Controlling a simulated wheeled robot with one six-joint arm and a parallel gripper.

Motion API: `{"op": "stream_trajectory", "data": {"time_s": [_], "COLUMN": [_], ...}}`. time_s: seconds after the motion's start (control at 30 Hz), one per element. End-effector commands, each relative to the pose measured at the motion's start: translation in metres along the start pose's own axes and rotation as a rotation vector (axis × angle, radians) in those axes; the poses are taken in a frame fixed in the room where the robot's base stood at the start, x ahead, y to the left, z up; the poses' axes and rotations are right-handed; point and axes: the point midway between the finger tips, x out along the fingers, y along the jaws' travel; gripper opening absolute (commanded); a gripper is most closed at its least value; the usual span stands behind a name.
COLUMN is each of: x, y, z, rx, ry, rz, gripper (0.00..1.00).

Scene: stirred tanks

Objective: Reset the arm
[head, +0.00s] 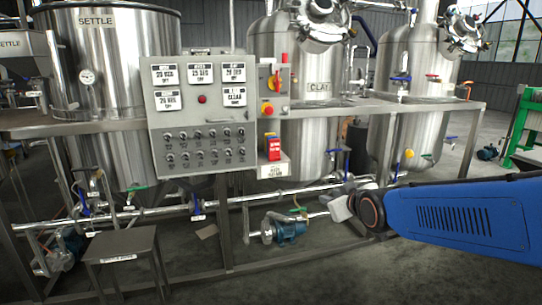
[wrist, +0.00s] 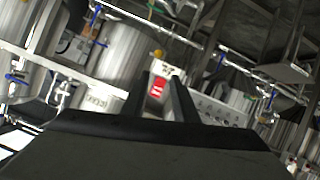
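My arm's blue link (head: 460,220) reaches in from the right in the head view, low in front of the tank stand. It ends in a dark joint with a pale part beyond it; the fingers cannot be made out there. In the wrist view my gripper (wrist: 161,80) shows two dark fingers standing apart with nothing held between them. The wrist picture is tilted and looks toward the tank stand. A red item (wrist: 157,88) on a pale box shows through the gap, in the background.
A control panel (head: 202,150) with several knobs stands on the metal frame before the steel tanks (head: 115,60). Pipes and a blue pump (head: 291,232) lie low behind my arm. A step stool (head: 122,246) stands at left. Bare floor lies in front.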

Motion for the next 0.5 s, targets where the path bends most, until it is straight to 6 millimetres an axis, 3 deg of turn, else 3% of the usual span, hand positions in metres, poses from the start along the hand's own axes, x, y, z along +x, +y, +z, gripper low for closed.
{"op": "stream_trajectory", "data": {"time_s": [0.2, 0.5], "x": [-0.07, -0.176], "y": [0.013, 0.004], "z": [0.065, 0.157], "rx": [0.118, 0.293], "ry": [-0.22, -0.52], "rz": [0.01, 0.028], "gripper": [0.27, 0.27]}}
